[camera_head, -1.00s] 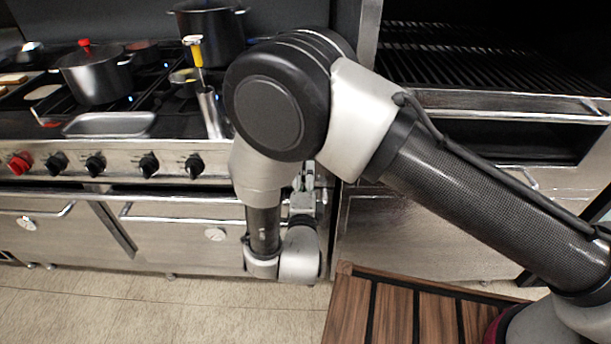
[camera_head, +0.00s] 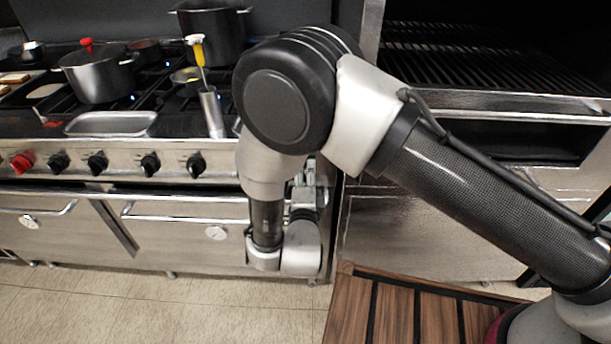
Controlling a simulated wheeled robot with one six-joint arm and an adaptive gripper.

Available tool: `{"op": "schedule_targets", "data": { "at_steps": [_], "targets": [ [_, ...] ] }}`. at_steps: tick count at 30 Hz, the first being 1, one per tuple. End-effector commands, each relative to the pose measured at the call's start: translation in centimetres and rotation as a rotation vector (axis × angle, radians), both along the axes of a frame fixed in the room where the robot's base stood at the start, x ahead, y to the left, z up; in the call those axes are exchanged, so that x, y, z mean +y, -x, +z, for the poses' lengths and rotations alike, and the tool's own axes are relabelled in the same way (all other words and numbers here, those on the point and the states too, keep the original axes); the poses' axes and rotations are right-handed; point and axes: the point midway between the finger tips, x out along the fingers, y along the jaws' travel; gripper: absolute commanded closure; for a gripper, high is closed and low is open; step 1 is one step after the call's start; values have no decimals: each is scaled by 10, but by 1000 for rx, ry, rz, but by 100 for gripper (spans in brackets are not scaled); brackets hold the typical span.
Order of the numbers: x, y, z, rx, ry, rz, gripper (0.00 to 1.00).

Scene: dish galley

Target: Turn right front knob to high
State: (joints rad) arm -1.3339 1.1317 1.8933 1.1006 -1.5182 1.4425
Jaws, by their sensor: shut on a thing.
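The stove's front panel (camera_head: 125,180) carries a row of knobs: a red one (camera_head: 22,163) at the left and several black ones, the rightmost visible black knob (camera_head: 196,165) being left of my arm. My gripper (camera_head: 308,182) is at the right end of this panel, partly hidden behind my own arm and wrist. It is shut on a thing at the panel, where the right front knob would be. That knob and the fingertips are hidden, so its setting cannot be seen.
Pots (camera_head: 97,75) stand on the burners, with a metal tray (camera_head: 110,124) and a steel cylinder (camera_head: 212,112) near the front edge. Oven handles (camera_head: 180,218) project below the panel. A grill (camera_head: 480,65) stands right, and a slatted wooden mat (camera_head: 395,312) lies on the floor.

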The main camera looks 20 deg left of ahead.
Motion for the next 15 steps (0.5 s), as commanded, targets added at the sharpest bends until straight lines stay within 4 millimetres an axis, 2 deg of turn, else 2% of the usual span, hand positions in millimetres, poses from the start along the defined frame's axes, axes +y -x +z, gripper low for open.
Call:
{"op": "schedule_targets", "data": {
  "at_steps": [8,15],
  "targets": [
    [0,0,0,-32,139,0,81],
    [0,0,0,-83,348,0,81]
  ]
}}
